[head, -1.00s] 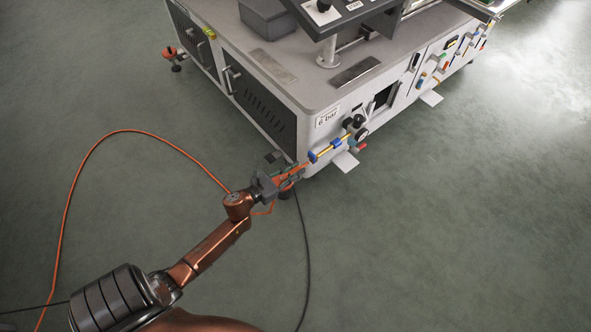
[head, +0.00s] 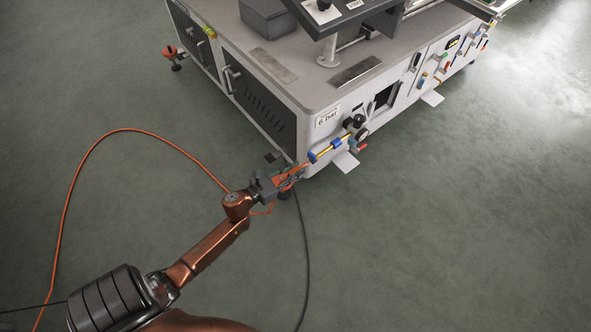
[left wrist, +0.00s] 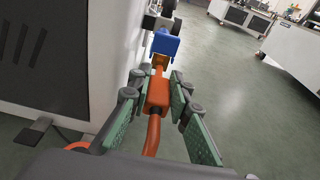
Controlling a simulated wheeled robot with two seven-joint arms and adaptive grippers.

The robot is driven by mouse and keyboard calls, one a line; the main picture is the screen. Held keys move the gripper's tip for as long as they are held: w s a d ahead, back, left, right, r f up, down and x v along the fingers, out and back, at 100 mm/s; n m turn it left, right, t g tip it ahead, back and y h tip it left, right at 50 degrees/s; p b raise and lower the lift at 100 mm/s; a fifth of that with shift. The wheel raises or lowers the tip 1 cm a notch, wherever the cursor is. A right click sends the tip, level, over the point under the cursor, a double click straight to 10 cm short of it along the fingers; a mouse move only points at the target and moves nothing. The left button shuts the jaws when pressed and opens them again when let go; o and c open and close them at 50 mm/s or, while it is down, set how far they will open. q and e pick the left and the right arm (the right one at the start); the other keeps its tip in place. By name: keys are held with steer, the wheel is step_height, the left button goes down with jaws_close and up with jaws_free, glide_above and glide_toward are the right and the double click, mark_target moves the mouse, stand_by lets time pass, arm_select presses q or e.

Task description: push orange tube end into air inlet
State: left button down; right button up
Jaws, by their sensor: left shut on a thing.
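My left gripper (head: 290,176) is beside the lower front corner of the machine. In the left wrist view its green-padded fingers (left wrist: 160,98) are shut on the orange tube end (left wrist: 157,92), a thick orange block with a thinner tip. The tip points at the air inlet, a blue and brass fitting (left wrist: 165,43) low on the machine's face. The inlet also shows in the head view (head: 312,157), in line with the tube end. The tip and the fitting meet or nearly meet; I cannot tell if the tip is inside. My right gripper is not in view.
The orange tube (head: 118,131) loops over the floor at the left. A dark cable (head: 307,250) lies on the floor right of my arm. Black knobs (head: 355,121) and a gauge sit above the inlet, by a "6 bar" label (head: 327,117). The floor at right is clear.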

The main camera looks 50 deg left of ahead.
mark_target(301, 167)
arm_select(q)
steer(key=shift+w+d+b, duration=0.1)
steer(key=shift+w+b, duration=0.4)
steer(key=shift+w, duration=1)
steer(key=c, duration=1.7)
jaws_free()
steer(key=s, duration=0.4)
steer(key=s+r, duration=0.1)
steer(key=s, duration=0.3)
steer(key=s+a+r, duration=0.1)
steer(key=s, duration=0.3)
steer(key=shift+d+f, duration=0.1)
